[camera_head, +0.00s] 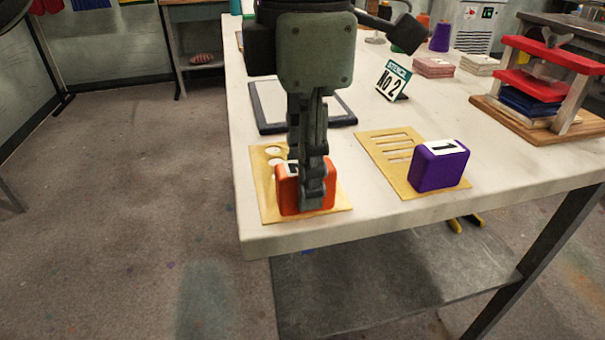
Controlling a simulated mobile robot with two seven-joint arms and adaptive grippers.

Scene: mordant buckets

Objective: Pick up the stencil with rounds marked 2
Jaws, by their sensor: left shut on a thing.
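The stencil with rounds (263,200) is a thin yellow sheet with round holes, lying near the front left corner of the table. An orange block (288,198) with a white label stands on it; the label's mark is mostly hidden by my gripper. My left gripper (314,196) points down from above and is shut on the orange block. The sheet appears to lie flat on the table. A second yellow stencil (382,148), with slots, lies to its right under a purple block (438,167) labelled 1. My right gripper is not in view.
A small sign (393,81) reading "STENCIL No 2" stands behind the stencils on the white table (345,232). A dark-framed screen (268,110) lies behind my gripper. A red press (545,85) on a wooden base stands at the right. Pink and pale stacks lie farther back.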

